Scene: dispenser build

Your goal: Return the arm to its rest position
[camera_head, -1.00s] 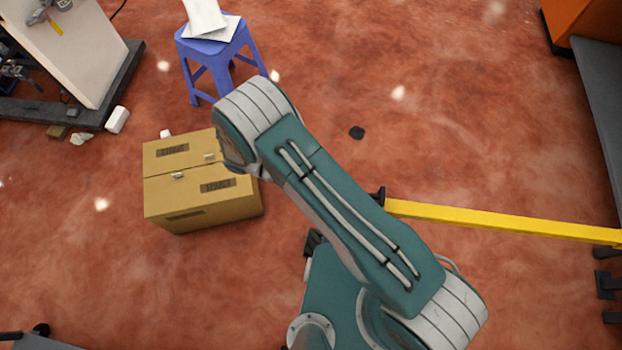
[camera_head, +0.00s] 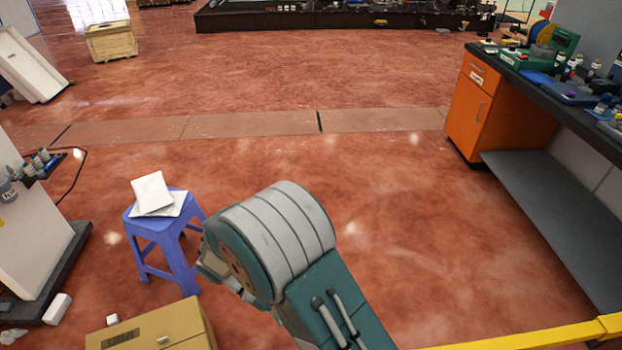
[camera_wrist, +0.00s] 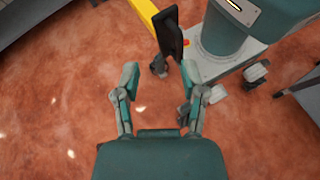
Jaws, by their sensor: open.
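My arm rises from the bottom of the head view, its teal link and grey ribbed joint in front of the floor. My gripper (camera_wrist: 160,82) shows in the wrist view with its two teal fingers spread apart. Nothing is between the fingers; red floor shows there. In the wrist view the fingers point toward my own base and a yellow bar (camera_wrist: 143,8). In the head view the gripper itself is hidden or out of frame.
A blue stool (camera_head: 160,236) with white packets (camera_head: 152,193) and a cardboard box (camera_head: 160,330) stand left of my arm. A yellow rail (camera_head: 540,338) crosses at lower right. An orange cabinet (camera_head: 474,110) under a workbench stands right. The middle floor is clear.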

